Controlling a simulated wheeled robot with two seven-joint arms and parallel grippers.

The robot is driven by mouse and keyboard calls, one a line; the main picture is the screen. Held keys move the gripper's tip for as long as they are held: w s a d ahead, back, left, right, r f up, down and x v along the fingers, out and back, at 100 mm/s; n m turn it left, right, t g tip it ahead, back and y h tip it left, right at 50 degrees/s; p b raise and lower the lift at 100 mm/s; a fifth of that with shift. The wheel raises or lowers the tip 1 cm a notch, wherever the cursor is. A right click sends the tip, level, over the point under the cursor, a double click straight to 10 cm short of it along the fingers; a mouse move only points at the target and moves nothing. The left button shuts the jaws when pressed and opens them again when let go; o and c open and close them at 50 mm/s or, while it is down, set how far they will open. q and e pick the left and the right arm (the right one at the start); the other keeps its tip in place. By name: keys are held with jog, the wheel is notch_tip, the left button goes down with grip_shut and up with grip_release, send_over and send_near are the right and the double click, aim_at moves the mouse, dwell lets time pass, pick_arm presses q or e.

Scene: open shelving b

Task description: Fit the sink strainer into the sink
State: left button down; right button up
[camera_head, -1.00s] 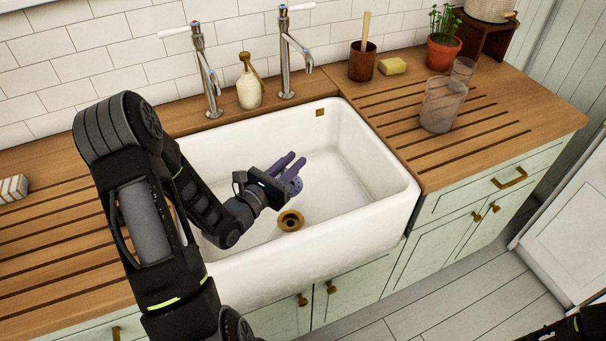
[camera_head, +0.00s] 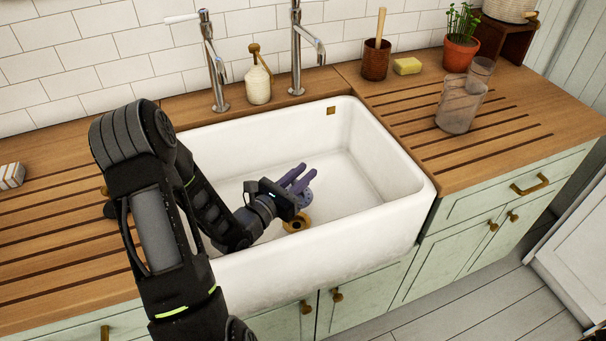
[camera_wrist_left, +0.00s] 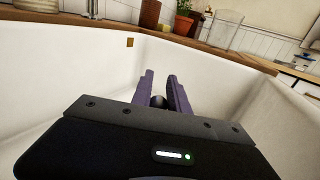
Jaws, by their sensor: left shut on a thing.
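The white sink (camera_head: 395,180) is set in the wooden counter, with a round brass drain (camera_head: 296,224) in its floor. My left gripper (camera_head: 303,176) is inside the basin, its purple fingers pointing away toward the back right. It is shut on the sink strainer (camera_head: 306,198), a small grey-blue disc that hangs under the fingers. In the head view the strainer is just above and slightly right of the drain, close to its rim; whether they touch is unclear. The left wrist view shows a dark round knob (camera_wrist_left: 158,101) between the fingers. My right gripper is out of view.
Two taps (camera_head: 213,75) (camera_head: 298,55) and a soap bottle (camera_head: 258,82) stand behind the basin. Glass tumblers (camera_head: 460,107), a brown cup (camera_head: 376,62), a yellow sponge (camera_head: 407,66) and a potted plant (camera_head: 460,50) are on the right counter. The basin's right side is empty.

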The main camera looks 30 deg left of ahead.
pick_arm(q)
jog(key=shift+f+b, duration=2.85)
jog(key=shift+f, duration=0.35)
jog(key=shift+f+b, duration=0.95)
jog(key=shift+f, duration=0.5)
jog(key=shift+s, duration=0.1)
jog(key=shift+f, duration=0.75)
jog(key=c, duration=0.6)
grip_release()
jog(key=shift+c, duration=0.2)
